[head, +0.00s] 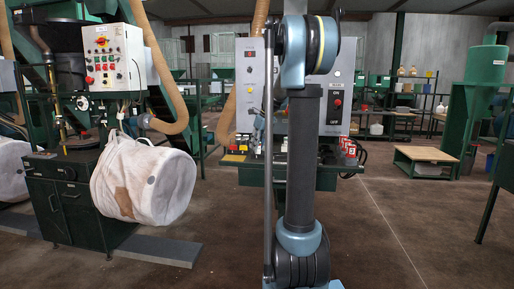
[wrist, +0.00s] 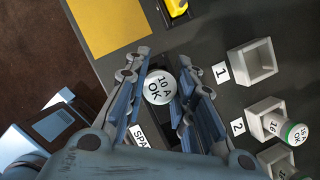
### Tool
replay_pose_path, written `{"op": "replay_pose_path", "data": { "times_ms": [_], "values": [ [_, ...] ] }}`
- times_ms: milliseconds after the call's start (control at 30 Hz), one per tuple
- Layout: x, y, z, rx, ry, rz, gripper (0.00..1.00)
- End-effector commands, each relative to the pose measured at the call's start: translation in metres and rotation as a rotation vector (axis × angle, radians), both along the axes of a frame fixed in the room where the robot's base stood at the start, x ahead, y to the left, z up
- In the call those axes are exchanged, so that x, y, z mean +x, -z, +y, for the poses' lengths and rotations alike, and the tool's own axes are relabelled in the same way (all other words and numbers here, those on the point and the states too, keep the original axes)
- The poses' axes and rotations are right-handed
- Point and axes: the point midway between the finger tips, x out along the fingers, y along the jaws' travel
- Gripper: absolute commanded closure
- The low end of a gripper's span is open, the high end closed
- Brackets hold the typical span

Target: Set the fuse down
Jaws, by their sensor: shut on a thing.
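My gripper (wrist: 162,72) shows in the wrist view, with its two fingers on either side of a fuse (wrist: 159,87). It is shut on this fuse, whose round pale end reads "10 A OK". A partly covered label starting "SPA" (wrist: 139,136) lies beside the left finger. A dark shape shows around the fuse, but I cannot tell whether the fuse touches a surface. In the head view my arm hides the gripper and the fuse.
An empty square socket (wrist: 251,62) stands by label 1 (wrist: 221,74). The socket by label 2 (wrist: 262,107) holds a green-rimmed 16 A fuse (wrist: 297,132). Another socket (wrist: 274,155) is below. A yellow mat (wrist: 112,25) lies upper left. A white bulk bag (head: 150,180) hangs left.

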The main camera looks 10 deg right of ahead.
Motion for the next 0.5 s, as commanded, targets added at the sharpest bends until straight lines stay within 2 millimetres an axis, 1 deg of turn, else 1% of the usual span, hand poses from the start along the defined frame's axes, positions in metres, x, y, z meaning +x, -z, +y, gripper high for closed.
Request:
{"op": "replay_pose_path", "data": {
  "times_ms": [67,367,400,433,467,500],
  "values": [
    [-0.0003,0.0047,0.0002,0.000,0.000,0.000,1.00],
    [-0.0002,0.0061,0.0004,0.000,-0.001,0.000,1.00],
    [-0.0001,0.0058,0.0004,0.000,-0.001,0.000,0.67],
    [-0.0002,0.0057,0.0004,0.000,-0.001,0.000,0.60],
    [-0.0002,0.0057,0.0004,0.000,-0.001,0.000,0.56],
    [-0.0002,0.0057,0.0005,0.000,-0.001,0.000,0.56]
  ]
}}
